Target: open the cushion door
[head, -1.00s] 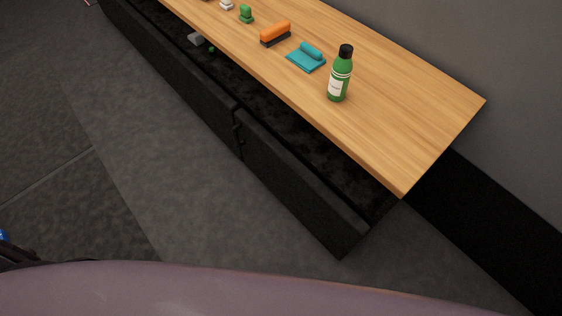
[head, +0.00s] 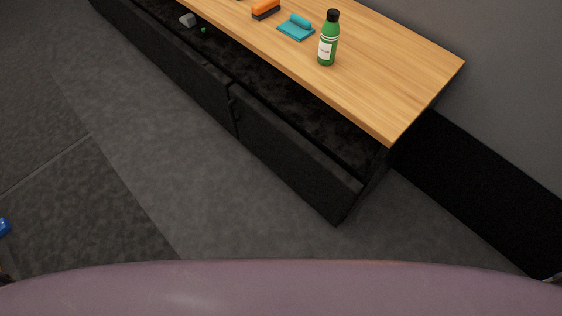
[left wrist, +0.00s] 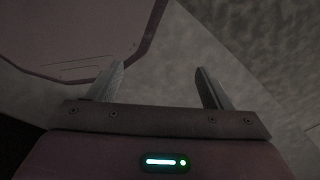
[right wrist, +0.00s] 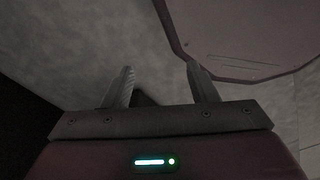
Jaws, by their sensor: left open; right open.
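A long low bench with a wooden top (head: 400,75) stands ahead in the head view. Along its front run dark panels, a near one (head: 290,160) and a far one (head: 165,60), meeting at a seam with small dark fittings (head: 233,100). A dark gap shows between the panels and the top. I cannot tell which panel is the cushion door. My left gripper (left wrist: 160,82) is open and empty in the left wrist view. My right gripper (right wrist: 160,78) is open and empty in the right wrist view. Neither touches the bench.
On the top stand a green bottle (head: 328,40), a teal pad with a roll (head: 297,27) and an orange-and-black brush-like object (head: 266,9). A small grey object (head: 187,20) lies in the gap. The grey floor (head: 130,130) before the panels is clear. A blue object (head: 4,227) shows at left.

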